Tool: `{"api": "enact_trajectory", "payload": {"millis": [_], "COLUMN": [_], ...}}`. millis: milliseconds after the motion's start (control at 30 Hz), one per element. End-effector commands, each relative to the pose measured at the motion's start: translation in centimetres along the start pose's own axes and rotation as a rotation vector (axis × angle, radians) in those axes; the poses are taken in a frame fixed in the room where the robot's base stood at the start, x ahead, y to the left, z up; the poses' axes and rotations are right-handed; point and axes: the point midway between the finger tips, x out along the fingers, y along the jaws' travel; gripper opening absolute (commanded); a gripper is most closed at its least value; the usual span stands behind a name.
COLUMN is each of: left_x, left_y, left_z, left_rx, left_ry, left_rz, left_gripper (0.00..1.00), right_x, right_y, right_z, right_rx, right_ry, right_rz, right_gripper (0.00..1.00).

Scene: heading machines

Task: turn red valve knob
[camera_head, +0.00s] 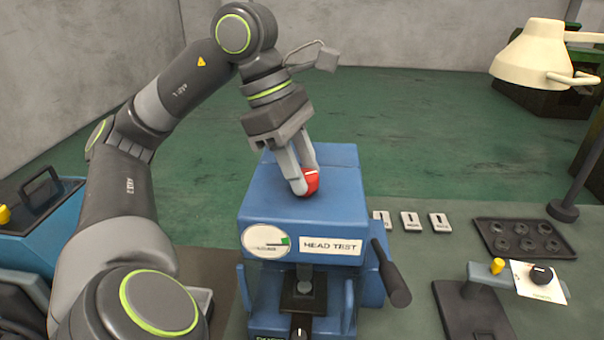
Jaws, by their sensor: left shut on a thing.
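The red valve knob (312,183) is on top of the blue machine (342,212), which has a "HEAD TEST" label and a round gauge on its front. My left gripper (304,186) reaches down from above and is shut on the red knob. Its fingers cover the knob's left part. A pale line shows on the knob's upper face. My right gripper is not in view.
A black lever (393,278) sticks out at the machine's right side. A dark tray (525,239) with round recesses, several small labelled blocks and a cream lamp (538,55) are to the right. A blue toolbox (35,225) is at the left.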

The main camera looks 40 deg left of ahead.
Motion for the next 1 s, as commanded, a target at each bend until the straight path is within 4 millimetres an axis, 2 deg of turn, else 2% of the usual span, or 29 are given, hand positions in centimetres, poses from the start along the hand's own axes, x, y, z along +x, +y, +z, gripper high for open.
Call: {"api": "enact_trajectory", "payload": {"millis": [133,367,1000], "left_x": [0.0,-0.2,-0.2], "left_y": [-0.1,-0.2,-0.5], "left_z": [0.0,0.1,0.5], "left_rx": [-0.129,-0.329,-0.838], "left_ry": [0.001,0.002,-0.002], "left_rz": [0.058,0.14,0.347], "left_gripper": [0.13,0.13,0.13], "right_x": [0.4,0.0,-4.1], "right_y": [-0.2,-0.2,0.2], "right_z": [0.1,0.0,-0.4], "right_rx": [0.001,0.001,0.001], "right_ry": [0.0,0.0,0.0], "right_rz": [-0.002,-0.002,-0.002], "right_gripper": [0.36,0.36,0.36]}}
